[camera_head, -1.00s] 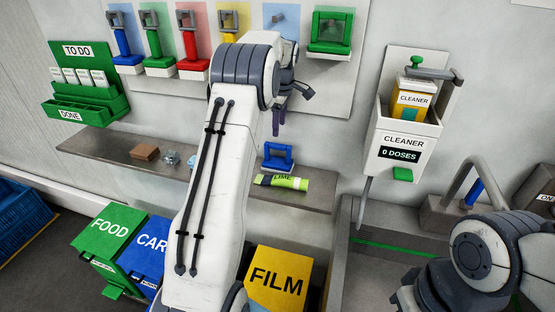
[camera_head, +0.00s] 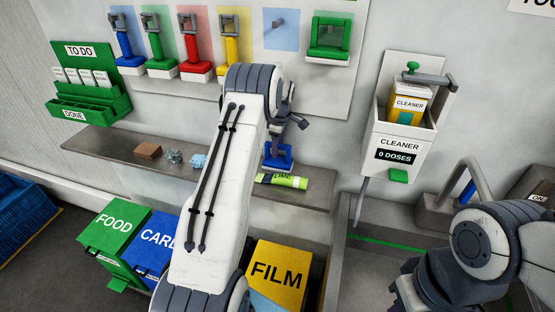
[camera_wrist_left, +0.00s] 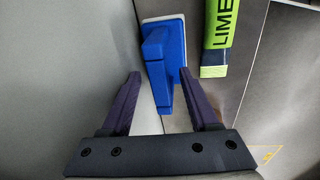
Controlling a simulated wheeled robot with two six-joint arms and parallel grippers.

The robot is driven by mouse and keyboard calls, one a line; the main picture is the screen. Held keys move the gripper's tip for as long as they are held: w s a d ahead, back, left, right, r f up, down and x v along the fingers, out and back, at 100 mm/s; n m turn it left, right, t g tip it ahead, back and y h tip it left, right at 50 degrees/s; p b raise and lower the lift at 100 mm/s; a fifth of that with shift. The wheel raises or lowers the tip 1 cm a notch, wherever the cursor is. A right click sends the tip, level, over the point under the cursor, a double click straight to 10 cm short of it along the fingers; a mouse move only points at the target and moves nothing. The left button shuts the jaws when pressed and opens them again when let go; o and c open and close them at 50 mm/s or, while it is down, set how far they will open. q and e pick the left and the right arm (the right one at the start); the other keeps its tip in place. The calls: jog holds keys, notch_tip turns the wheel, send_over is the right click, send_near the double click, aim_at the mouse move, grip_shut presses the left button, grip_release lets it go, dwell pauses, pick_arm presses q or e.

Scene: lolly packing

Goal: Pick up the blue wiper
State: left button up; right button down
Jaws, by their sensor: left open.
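The blue wiper (camera_head: 279,160) stands on the grey wall shelf, partly hidden behind my left arm and wrist. In the left wrist view the blue wiper (camera_wrist_left: 155,50) shows its upright handle on a flat base with a pale edge. My left gripper (camera_wrist_left: 160,74) is open, with one finger to each side of the wiper's handle, and nothing is clamped. In the head view its fingers are mostly hidden by my arm. My right arm is at the lower right; its gripper is not in view.
A green and dark LIME tube (camera_head: 282,181) lies beside the wiper. A brown block (camera_head: 147,151) and small pale items are on the shelf's left. Yellow FILM bin (camera_head: 276,277) stands below.

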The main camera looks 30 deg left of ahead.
pick_arm(q)
grip_shut()
dwell(1.4)
